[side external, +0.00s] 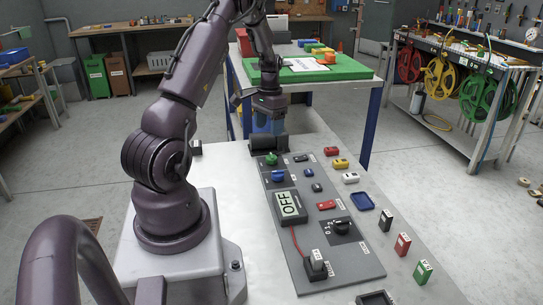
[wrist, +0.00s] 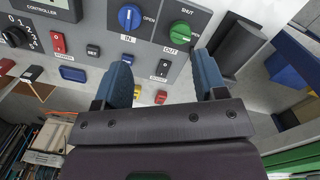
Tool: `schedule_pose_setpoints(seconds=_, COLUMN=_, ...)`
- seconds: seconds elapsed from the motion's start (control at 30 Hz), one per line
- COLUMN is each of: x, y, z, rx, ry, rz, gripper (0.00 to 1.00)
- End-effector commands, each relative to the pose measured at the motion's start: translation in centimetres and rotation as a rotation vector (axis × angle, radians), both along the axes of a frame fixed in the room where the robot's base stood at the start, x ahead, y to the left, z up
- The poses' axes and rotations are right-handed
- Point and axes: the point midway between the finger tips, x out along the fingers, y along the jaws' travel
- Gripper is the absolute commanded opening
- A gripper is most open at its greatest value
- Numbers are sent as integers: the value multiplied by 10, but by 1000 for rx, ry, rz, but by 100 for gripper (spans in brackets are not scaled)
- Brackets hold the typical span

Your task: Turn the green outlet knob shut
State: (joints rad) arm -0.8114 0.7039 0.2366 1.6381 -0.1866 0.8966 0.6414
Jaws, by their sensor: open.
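The green outlet knob (side external: 271,159) sits at the far end of the grey control panel (side external: 345,262), just beyond the blue knob (side external: 278,176). In the wrist view the green knob (wrist: 181,32) has a SHUT label above it and an OPEN label to its right. My gripper (side external: 266,125) hangs above the far end of the panel. In the wrist view its two blue fingers (wrist: 163,74) are spread wide with nothing between them. The green knob shows ahead of the fingertips, nearer the right finger, and apart from both. The blue knob (wrist: 129,16) is up and left.
A black cylinder (wrist: 238,46) stands close to the right finger. The controller (side external: 289,206) reads OFF. Small switches and colored blocks, including a yellow one (side external: 340,163), line the panel's right side. Hose reels (side external: 440,80) hang at the back right.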

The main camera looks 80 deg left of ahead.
Motion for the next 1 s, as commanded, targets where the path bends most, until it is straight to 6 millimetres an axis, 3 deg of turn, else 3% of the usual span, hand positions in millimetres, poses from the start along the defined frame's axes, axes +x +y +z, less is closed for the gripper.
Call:
schedule_pose_setpoints(seconds=0.07, x=0, y=23, z=-13, rx=13, ry=-6, rz=-69, gripper=65)
schedule_pose_setpoints(seconds=0.17, x=14, y=37, z=-1, rx=53, ry=-45, rz=-183, gripper=65)
schedule_pose_setpoints(seconds=0.33, x=16, y=37, z=-2, rx=51, ry=-53, rz=-278, gripper=65)
schedule_pose_setpoints(seconds=0.47, x=16, y=37, z=-13, rx=50, ry=-53, rz=-286, gripper=65)
schedule_pose_setpoints(seconds=1.0, x=16, y=36, z=-114, rx=50, ry=-53, rz=-283, gripper=65)
